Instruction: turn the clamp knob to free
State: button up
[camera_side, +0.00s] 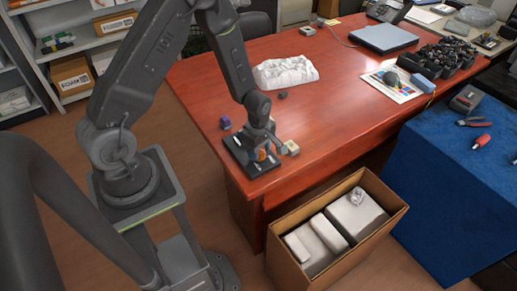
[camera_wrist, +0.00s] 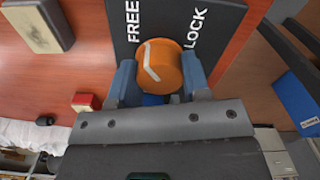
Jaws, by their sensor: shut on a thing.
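The orange clamp knob (camera_wrist: 160,66) with a white pointer line sits on a dark plate (camera_wrist: 224,20) in the wrist view. The plate carries the white words FREE and LOCK on either side of the knob. The white line runs slanted across the knob's top; I cannot tell which word it marks. My gripper (camera_wrist: 158,80) has its two blue-grey fingers closed against the knob's sides. In the side view my gripper (camera_side: 262,146) is low over the dark plate (camera_side: 240,158) at the table's near corner, and the knob shows only as a small orange patch (camera_side: 262,155).
A beige block (camera_side: 290,147) lies right of the plate and a purple block (camera_side: 225,122) left of it. White crumpled wrap (camera_side: 285,72) lies farther back. An open cardboard box (camera_side: 284,262) stands below the table edge. The middle of the red table is clear.

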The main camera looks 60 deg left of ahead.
jog(key=shift+n, duration=0.8)
jog(key=o, duration=0.6)
jog(key=shift+o, duration=0.2)
notch_tip(320, 180, up, 14)
